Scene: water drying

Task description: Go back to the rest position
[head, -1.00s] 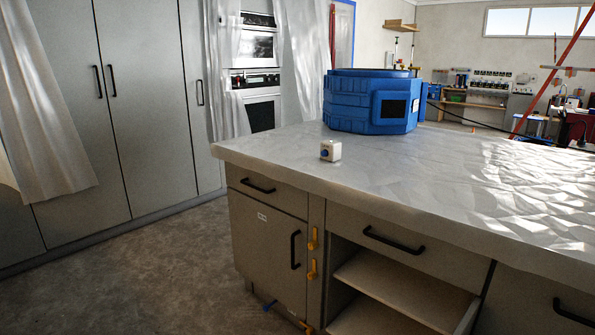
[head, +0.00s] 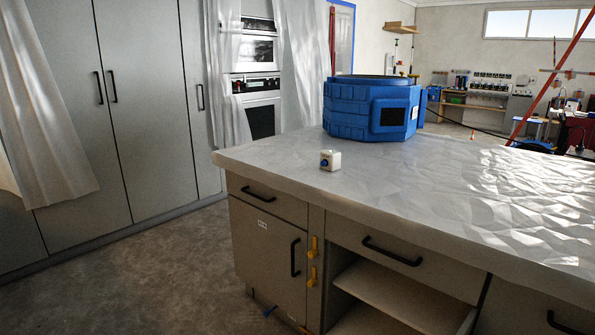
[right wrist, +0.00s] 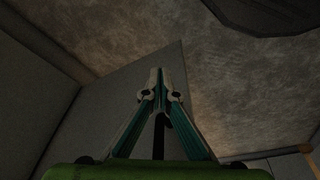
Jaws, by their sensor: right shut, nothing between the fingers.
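My right gripper (right wrist: 159,78) shows in the right wrist view with its two fingers together, shut and empty. It is over the floor (right wrist: 215,70), with grey panels close around it. My left gripper is not in either view, and the head view shows neither arm. In the head view a large blue drying machine (head: 350,107) with a dark square panel stands on the covered island counter (head: 420,185).
The island has drawers, a cabinet door (head: 270,250) and an open shelf (head: 385,295). Yellow clamps (head: 312,260) are on its front. Tall grey cabinets (head: 140,100) line the left, with hanging plastic sheets. The floor (head: 150,275) between is clear. A red pole (head: 545,85) leans at the right.

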